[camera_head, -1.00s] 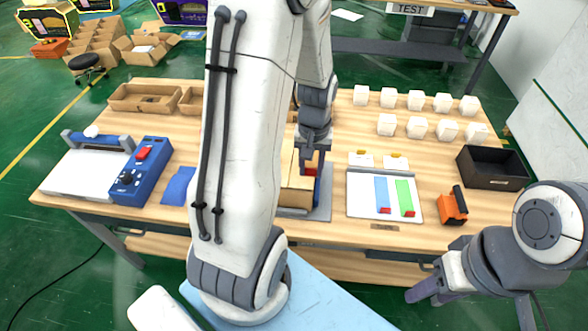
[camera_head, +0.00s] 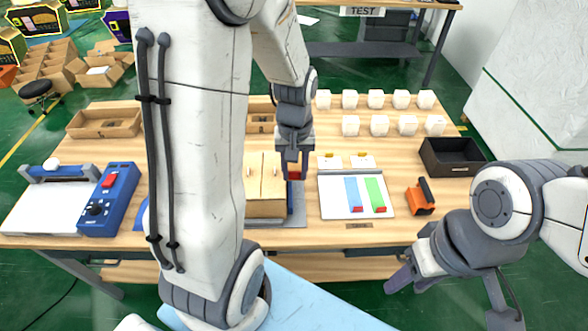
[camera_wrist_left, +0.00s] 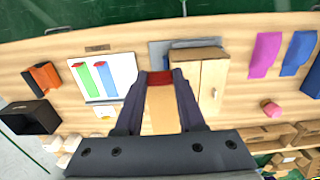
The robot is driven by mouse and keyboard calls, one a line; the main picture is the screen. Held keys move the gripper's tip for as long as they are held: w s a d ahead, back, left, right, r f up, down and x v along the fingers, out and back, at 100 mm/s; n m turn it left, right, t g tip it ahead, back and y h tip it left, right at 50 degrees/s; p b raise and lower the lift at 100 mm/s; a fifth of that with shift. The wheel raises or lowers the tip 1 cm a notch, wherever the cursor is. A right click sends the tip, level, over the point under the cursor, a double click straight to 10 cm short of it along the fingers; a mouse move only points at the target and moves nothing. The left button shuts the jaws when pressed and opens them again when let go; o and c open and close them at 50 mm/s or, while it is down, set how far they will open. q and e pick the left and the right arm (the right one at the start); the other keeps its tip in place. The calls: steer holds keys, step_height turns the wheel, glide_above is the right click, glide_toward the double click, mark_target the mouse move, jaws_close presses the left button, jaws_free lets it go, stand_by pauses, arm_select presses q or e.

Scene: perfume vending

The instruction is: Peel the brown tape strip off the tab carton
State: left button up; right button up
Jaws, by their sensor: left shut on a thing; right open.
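The tan tab carton (camera_head: 264,207) stands on a grey plate on the table, with a top seam and two small pale tabs. It also shows in the left wrist view (camera_wrist_left: 212,85). My left gripper (camera_head: 294,172) is just right of the carton's top, pointing down. In the left wrist view, the brown tape strip (camera_wrist_left: 161,108) with its red end (camera_wrist_left: 160,77) lies between the jaws, beside the carton. The jaws are shut on it. Whether any of it still touches the carton is unclear. My right gripper (camera_head: 402,279) is open and empty before the table's front edge.
A white board (camera_head: 336,205) with blue and green strips is right of the carton. Beyond are an orange tool (camera_head: 420,197), a black bin (camera_head: 450,157) and several white boxes. A blue control box (camera_head: 107,200) is at left. My left arm hides part of the table.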

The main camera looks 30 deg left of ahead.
arm_select(q)
steer(key=shift+r+p, duration=1)
steer(key=shift+r, duration=0.25)
